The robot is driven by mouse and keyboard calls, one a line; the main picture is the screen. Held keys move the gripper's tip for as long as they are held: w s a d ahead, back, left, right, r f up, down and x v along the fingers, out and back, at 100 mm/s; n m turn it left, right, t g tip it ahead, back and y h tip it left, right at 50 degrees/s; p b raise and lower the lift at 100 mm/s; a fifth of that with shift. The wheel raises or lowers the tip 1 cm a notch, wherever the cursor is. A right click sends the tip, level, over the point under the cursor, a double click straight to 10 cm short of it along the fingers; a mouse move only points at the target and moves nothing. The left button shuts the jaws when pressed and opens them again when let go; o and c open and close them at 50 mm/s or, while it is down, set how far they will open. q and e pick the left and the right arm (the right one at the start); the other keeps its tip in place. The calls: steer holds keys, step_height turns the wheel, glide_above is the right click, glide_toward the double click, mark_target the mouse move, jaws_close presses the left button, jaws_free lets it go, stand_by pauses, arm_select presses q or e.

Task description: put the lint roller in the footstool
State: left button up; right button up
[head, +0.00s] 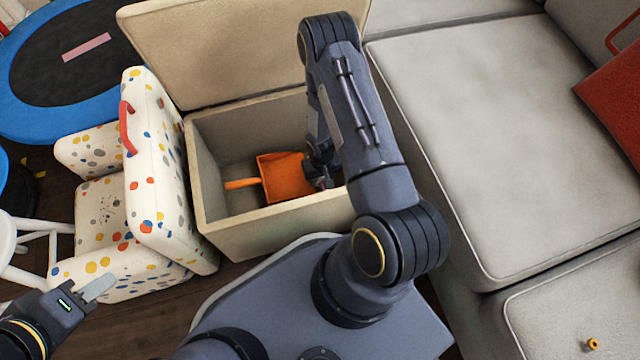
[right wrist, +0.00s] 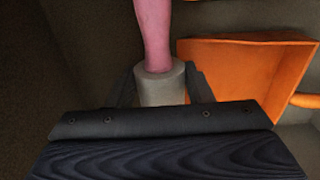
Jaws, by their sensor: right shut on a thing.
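The footstool (head: 268,230) is a beige box with its lid (head: 225,50) standing open, in the middle of the head view. My right gripper (head: 324,180) reaches down inside it, near its right side. In the right wrist view my right gripper (right wrist: 160,88) is shut on the lint roller's pale cylinder (right wrist: 160,84); its pink handle (right wrist: 153,30) points away from the gripper. In the head view the lint roller is hidden by my arm. My left gripper (head: 98,288) is low at the left, away from the footstool; its opening is unclear.
An orange dustpan (head: 286,178) lies in the footstool, beside the lint roller in the wrist view (right wrist: 235,75). A spotted child's armchair (head: 155,170) stands left of the footstool, a grey sofa (head: 500,120) right. A blue-rimmed trampoline (head: 30,125) is at the upper left.

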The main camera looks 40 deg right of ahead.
mark_target(322, 182)
step_height(322, 182, down, 3)
steer(key=shift+f+b, duration=0.2)
steer(key=shift+b, duration=0.55)
steer(key=shift+r, duration=0.15)
steer(key=shift+f, duration=0.2)
steer(key=o, duration=0.9)
steer(key=shift+o, duration=0.2)
steer(key=shift+r, duration=0.15)
